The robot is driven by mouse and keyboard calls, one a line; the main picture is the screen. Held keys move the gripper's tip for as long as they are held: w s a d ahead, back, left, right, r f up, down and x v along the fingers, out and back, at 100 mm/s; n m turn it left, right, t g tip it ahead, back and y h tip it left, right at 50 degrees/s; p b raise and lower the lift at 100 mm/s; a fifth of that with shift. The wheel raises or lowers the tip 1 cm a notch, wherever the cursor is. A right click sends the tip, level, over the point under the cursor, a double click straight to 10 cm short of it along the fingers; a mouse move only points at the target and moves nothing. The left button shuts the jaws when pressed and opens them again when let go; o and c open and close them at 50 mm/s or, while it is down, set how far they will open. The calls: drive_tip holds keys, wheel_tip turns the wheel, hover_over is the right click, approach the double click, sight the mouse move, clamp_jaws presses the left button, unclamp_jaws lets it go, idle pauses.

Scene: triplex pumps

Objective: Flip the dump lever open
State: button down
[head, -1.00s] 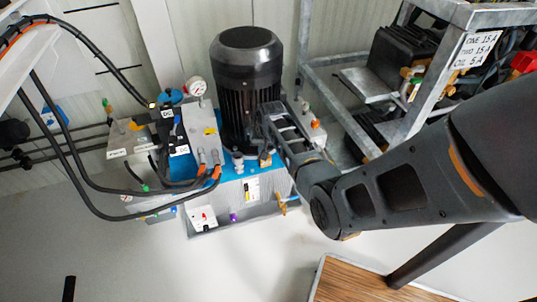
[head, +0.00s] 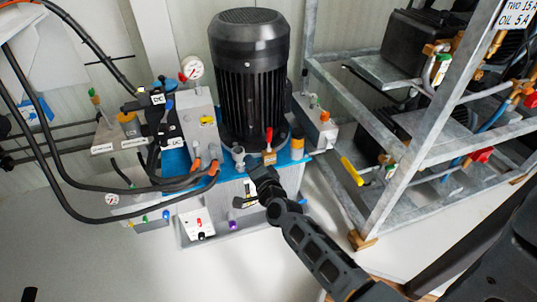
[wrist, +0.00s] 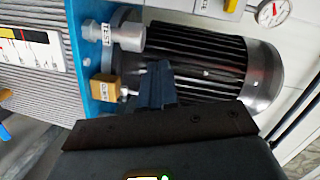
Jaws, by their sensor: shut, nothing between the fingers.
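A small brass valve block (head: 269,157) with an upright red lever (head: 269,136) sits at the front edge of the blue tank top, before the black motor; I take it for the dump valve. In the wrist view the brass block (wrist: 104,88) is left of my fingers, with a small label too blurred to read surely. My gripper (head: 262,174) is just below and in front of the block in the head view. Its dark fingers (wrist: 157,85) are closed together and empty, and partly cover the area beside the block. I cannot tell whether they touch the lever.
The black motor (head: 248,80) stands behind the valve. A silver fitting labelled TEST (wrist: 122,36) is beside the block. A gauge (head: 191,68), grey manifold and thick black hoses are to the left. A galvanised frame (head: 405,170) stands on the right. Floor in front is open.

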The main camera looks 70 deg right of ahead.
drive_tip(key=s+a+f+m+g+h+b, duration=0.1)
drive_tip(key=s+a+m+g+h+b, duration=0.15)
drive_tip(key=s+m+h, duration=0.4)
drive_tip(key=m+y+b, duration=0.1)
drive_tip(key=y+b, duration=0.1)
drive_tip(key=b, duration=0.1)
approach(270, 137)
drive_tip(key=shift+g+h, duration=0.25)
drive_tip(key=shift+g, duration=0.2)
drive_tip(key=x, duration=0.6)
drive_tip(key=shift+w, duration=0.5)
drive_tip(key=shift+d, duration=0.25)
